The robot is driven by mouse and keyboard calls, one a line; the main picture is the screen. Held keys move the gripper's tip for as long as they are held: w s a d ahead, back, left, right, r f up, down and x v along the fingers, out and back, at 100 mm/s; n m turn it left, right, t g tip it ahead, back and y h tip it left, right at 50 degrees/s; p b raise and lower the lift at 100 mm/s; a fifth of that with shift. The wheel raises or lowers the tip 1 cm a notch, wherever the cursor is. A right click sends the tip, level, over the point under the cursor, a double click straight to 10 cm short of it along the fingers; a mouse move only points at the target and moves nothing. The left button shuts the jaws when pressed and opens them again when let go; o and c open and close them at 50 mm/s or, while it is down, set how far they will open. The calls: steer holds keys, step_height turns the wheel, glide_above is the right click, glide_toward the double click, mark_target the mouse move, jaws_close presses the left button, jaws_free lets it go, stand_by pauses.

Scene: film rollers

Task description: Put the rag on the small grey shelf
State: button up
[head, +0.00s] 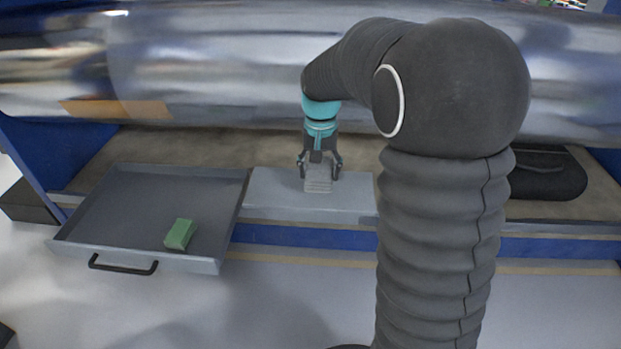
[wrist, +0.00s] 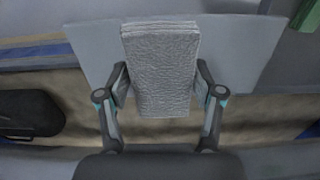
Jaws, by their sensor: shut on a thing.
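The rag (head: 318,180) is a folded grey textured block. My gripper (head: 320,168) is shut on it from both sides, over the small grey shelf (head: 270,195). In the wrist view the rag (wrist: 160,70) sits between the two fingers of my gripper (wrist: 161,88), and the grey shelf (wrist: 90,50) shows behind it on both sides. I cannot tell whether the rag touches the shelf or hangs just above it.
A grey tray (head: 120,205) with a black handle stands left of the shelf, with a green block (head: 180,234) in it. A large shiny roller (head: 220,70) runs across behind. A dark object (head: 548,175) lies at the right.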

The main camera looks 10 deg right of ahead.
mark_target(311, 167)
steer(key=w+f, duration=0.2)
steer(key=w, duration=0.1)
steer(key=w+a+f, duration=0.1)
steer(key=w, duration=0.1)
steer(key=shift+f, duration=2.05)
steer(key=shift+f, duration=0.2)
steer(key=o, duration=1)
steer(key=shift+o, duration=0.2)
steer(key=shift+r, duration=0.15)
